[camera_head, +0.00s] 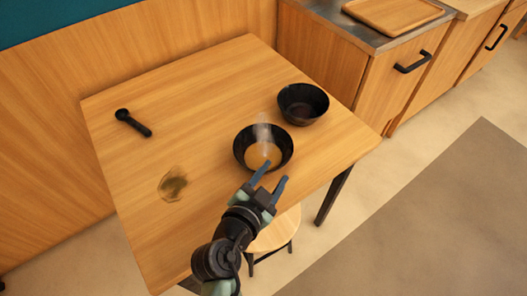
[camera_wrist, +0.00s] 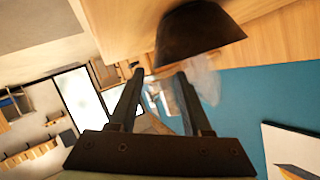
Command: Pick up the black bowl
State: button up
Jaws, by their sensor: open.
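A black bowl (camera_head: 241,158) with tan contents and faint pale steam stands on the wooden table near its front edge. A second black bowl (camera_head: 303,104), dark inside, stands just behind it to the right. My gripper (camera_head: 273,172) is open and empty, its fingertips close to the front rim of the steaming bowl. In the wrist view, one dark bowl (camera_wrist: 200,38) shows upside down, just beyond the fingertips of my gripper (camera_wrist: 160,74), with a pale haze beside it. Whether a finger touches the rim I cannot tell.
A black scoop or spoon (camera_head: 133,123) lies on the table (camera_head: 205,95) at the left. A small glassy, brownish item (camera_head: 173,184) sits at the left front. A stool (camera_head: 277,232) stands by the front edge. A counter with a wooden tray (camera_head: 393,13) is behind.

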aim_at(285, 161)
jog(key=shift+x, duration=3.9)
jog(key=shift+s, duration=0.1)
grip_shut()
jog(key=shift+d, duration=0.1)
